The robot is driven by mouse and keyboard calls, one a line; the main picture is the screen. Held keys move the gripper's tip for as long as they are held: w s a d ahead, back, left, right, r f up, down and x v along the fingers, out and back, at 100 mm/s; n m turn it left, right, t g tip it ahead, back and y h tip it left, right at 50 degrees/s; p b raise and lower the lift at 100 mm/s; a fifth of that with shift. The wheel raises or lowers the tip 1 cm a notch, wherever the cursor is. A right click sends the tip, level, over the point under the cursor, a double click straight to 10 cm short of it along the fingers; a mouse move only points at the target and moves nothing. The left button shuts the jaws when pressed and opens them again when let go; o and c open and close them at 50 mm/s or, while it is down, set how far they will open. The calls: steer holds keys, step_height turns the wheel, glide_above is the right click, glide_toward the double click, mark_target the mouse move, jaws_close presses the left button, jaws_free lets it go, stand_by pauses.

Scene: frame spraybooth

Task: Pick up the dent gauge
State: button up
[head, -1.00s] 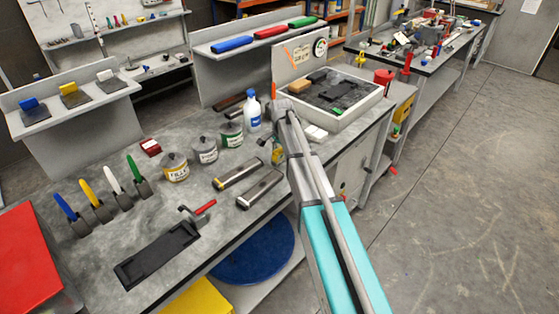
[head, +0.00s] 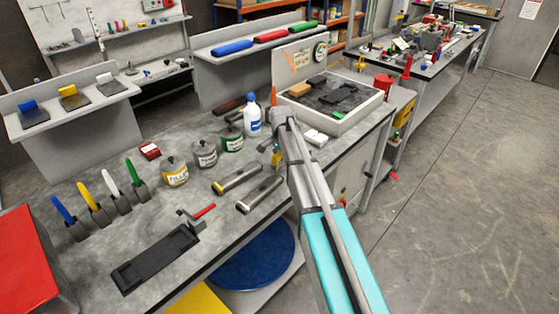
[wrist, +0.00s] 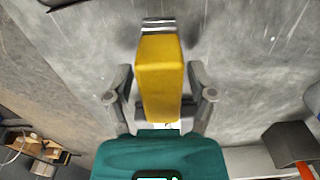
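A yellow block-like tool with a bright metal end (wrist: 159,85) shows in the wrist view, between the fingers of my gripper (wrist: 160,95). It may be the dent gauge; I see no label. In the head view a small yellow part (head: 276,158) shows beside my gripper (head: 270,148), low over the bench near its front edge, by the white bottle with blue label. My gripper is open, with a finger on each side of the yellow tool and a narrow gap on both sides. The arm hides part of the tool in the head view.
On the bench (head: 150,212) stand several cans, such as the filler can (head: 175,173), and a white and blue bottle (head: 251,118). Two metal bars (head: 260,194) lie left of my arm. A grey tray (head: 347,122) stands behind. The floor at right is clear.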

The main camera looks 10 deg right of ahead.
jaws_close()
steer(key=shift+r, duration=0.2)
step_height(320, 180, up, 2)
steer(key=shift+r+p, duration=0.1)
steer(key=shift+p, duration=1.15)
steer(key=s+d+r+p, duration=0.3)
steer(key=s+r+p, duration=0.7)
steer(key=s, duration=0.3)
steer(key=shift+s+d+r+p, duration=0.2)
steer(key=shift+s+d+p, duration=0.05)
steer(key=shift+d+p, duration=0.05)
steer(key=shift+w+a, duration=0.1)
